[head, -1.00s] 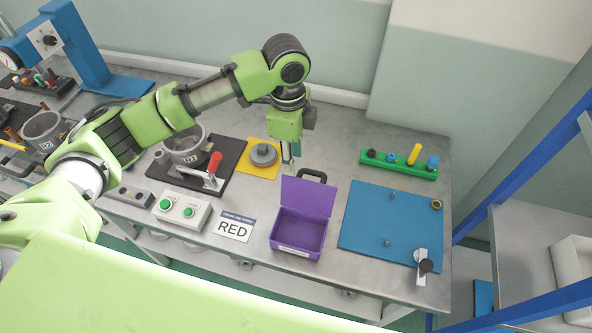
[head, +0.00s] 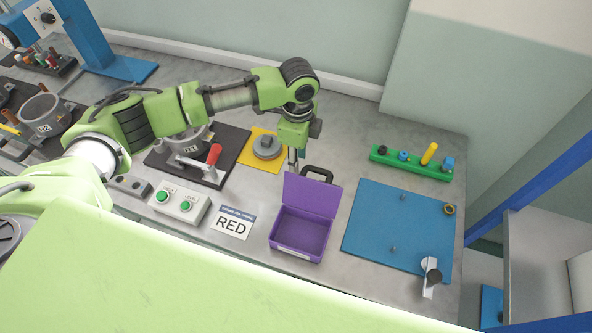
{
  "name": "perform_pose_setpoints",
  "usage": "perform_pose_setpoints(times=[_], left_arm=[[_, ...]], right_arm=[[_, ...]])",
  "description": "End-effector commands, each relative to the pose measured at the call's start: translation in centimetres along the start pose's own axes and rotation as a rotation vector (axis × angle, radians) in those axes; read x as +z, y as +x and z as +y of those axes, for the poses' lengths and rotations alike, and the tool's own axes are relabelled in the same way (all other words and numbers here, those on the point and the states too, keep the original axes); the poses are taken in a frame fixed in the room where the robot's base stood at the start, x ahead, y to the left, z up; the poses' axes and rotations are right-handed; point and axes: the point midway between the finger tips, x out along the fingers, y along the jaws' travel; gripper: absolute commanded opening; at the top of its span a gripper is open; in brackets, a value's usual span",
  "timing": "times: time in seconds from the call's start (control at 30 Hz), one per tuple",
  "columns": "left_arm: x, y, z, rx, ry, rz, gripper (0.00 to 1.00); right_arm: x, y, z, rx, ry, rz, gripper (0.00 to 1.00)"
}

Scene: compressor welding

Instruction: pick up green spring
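I cannot make out a green spring for certain. A dark rack (head: 62,72) at the back left holds several small coloured pieces, too small to tell apart. A green holder (head: 411,165) at the right carries a black piece, a blue piece, a yellow cylinder (head: 429,154) and another blue piece. My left gripper (head: 293,160) points down just behind the open purple box (head: 302,225), right of a grey round part (head: 267,147). I see nothing held in it, but its finger gap is unclear. My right gripper is out of view.
A blue plate (head: 395,226) with pegs lies right of the purple box. A RED sign (head: 232,223), a green-button box (head: 179,203) and a red-handled clamp (head: 213,155) stand left of the box. Bare table lies between my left gripper and the green holder.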

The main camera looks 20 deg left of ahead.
Motion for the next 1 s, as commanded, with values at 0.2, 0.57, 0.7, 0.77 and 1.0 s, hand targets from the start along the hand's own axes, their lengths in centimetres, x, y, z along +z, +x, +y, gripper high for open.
perform_pose_setpoints(times=[0.2, 0.57, 0.7, 0.77, 1.0], left_arm=[[0.3, 3.0, 0.6, 0.004, 0.000, -0.002, 0.31], [0.3, 4.8, 0.5, 0.000, 0.001, -0.002, 0.31], [0.3, 4.8, 0.5, 0.000, 0.001, -0.001, 0.05], [0.3, 4.8, 0.5, 0.000, 0.001, -0.001, 0.00], [0.3, 4.7, 0.4, 0.000, 0.000, -0.001, 0.00]], right_arm=[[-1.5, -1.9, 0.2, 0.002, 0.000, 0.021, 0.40], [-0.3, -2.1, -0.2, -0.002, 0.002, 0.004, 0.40], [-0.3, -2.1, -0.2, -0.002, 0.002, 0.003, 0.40], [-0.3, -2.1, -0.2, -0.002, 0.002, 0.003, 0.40], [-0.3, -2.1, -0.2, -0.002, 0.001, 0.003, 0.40]])
